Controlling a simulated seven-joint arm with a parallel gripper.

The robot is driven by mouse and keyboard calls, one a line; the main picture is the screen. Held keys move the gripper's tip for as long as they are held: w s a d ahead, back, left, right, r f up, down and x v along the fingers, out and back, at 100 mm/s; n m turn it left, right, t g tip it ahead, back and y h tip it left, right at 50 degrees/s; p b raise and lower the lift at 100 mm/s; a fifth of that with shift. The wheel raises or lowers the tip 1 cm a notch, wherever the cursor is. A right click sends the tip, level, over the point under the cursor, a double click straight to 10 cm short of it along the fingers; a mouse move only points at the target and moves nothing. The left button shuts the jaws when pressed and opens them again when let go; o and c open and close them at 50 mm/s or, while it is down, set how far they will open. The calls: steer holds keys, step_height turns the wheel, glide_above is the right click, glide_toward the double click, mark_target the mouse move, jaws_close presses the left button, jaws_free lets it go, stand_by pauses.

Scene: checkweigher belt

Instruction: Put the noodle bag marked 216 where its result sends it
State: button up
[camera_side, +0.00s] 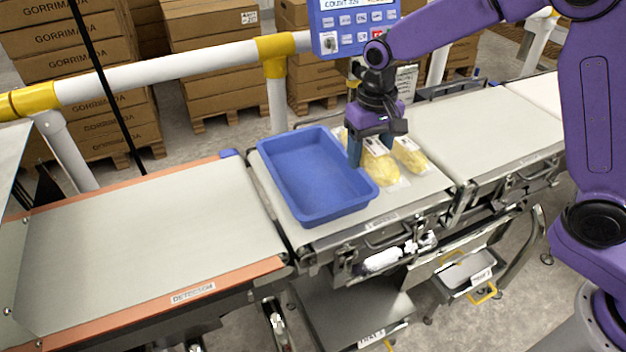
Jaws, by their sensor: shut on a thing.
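A white label shows on each bag, but the numbers are too small to read, so I cannot tell which is 216. The blue tray looks empty and sits just left of my gripper's finger.
A blue control panel (356,30) stands behind the belt. The detector belt (140,240) at left and the belt (490,130) at right are bare. Below are a labelled lower tray (352,305) and a small bin (466,272). A white and yellow rail runs behind.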

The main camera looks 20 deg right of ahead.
steer(key=shift+w+a+f, duration=0.1)
steer(key=shift+w+a, duration=0.05)
steer(key=shift+a, duration=0.2)
steer(key=w+a+f, duration=0.4)
steer(key=w, duration=0.4)
glide_above(313, 181)
step_height(313, 181, down, 5)
steer(key=shift+s+f, duration=0.15)
steer(key=shift+f, duration=1.75)
steer(key=o, duration=1.4)
steer(key=shift+f, duration=0.15)
step_height(313, 181, up, 12)
steer(key=shift+r, duration=0.15)
